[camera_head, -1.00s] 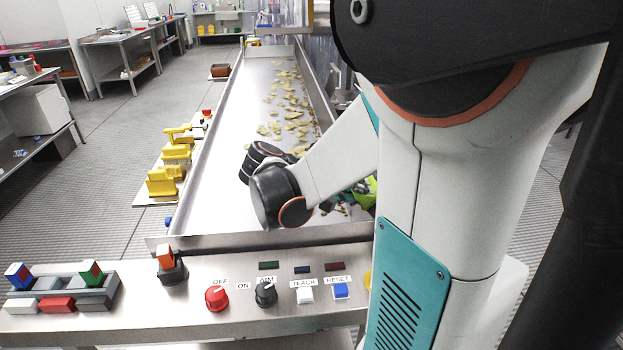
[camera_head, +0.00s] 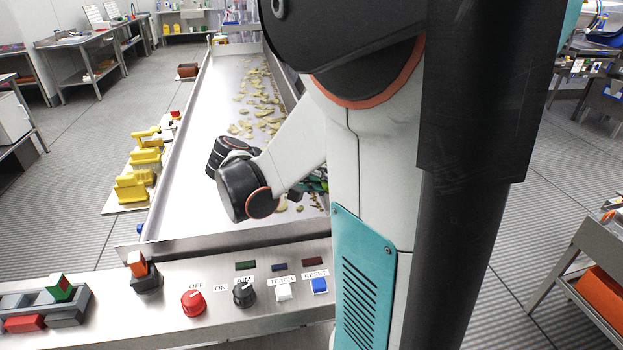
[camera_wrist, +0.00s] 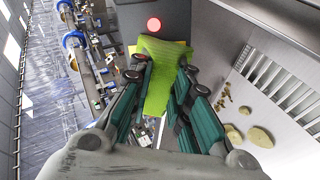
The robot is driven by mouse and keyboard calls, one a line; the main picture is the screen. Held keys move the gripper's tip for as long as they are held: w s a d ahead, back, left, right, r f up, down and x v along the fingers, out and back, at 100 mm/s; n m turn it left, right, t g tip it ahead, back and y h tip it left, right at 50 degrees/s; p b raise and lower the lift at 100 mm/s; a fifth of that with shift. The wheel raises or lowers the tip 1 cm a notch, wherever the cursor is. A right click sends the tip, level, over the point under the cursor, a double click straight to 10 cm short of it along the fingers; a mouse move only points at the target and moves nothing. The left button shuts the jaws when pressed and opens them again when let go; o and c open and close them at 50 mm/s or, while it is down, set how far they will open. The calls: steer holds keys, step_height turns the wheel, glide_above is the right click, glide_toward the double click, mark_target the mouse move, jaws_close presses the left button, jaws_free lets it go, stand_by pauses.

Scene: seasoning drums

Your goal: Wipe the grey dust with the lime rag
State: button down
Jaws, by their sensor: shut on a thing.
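The lime rag (camera_wrist: 158,75) is in the wrist view, hanging between the fingers of my gripper (camera_wrist: 160,70). My gripper is shut on it, with the teal finger pads on either side and the cloth spreading out past the tips. In the head view my gripper (camera_head: 316,183) shows only as a small teal patch at the tray's right side, mostly behind my own arm. The rag cannot be made out there. I cannot make out the grey dust in either view.
A long steel tray (camera_head: 180,165) holds scattered yellowish chips (camera_head: 262,95); some chips (camera_wrist: 260,137) lie right of my gripper in the wrist view. A control panel with a red knob (camera_head: 194,302) stands in front. Yellow fixtures (camera_head: 133,186) line the tray's left side.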

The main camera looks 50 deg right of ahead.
steer(key=shift+w+d, duration=0.2)
steer(key=shift+w, duration=0.2)
steer(key=shift+w, duration=0.15)
steer(key=shift+w+d, duration=0.25)
steer(key=shift+w, duration=0.25)
steer(key=shift+w+d, duration=0.2)
steer(key=shift+w, duration=0.25)
steer(key=shift+d+r, duration=0.15)
steer(key=shift+r, duration=0.1)
steer(key=shift+s, duration=0.15)
stand_by(0.6)
steer(key=shift+s+a+f, duration=0.1)
steer(key=shift+s+a, duration=0.15)
steer(key=shift+s, duration=0.3)
steer(key=shift+s+a, duration=0.25)
steer(key=shift+s, duration=0.25)
steer(key=shift+s+a+p, duration=0.2)
steer(key=shift+s+a, duration=0.05)
steer(key=shift+s, duration=0.3)
steer(key=shift+s+a+p, duration=0.2)
steer(key=shift+s, duration=0.35)
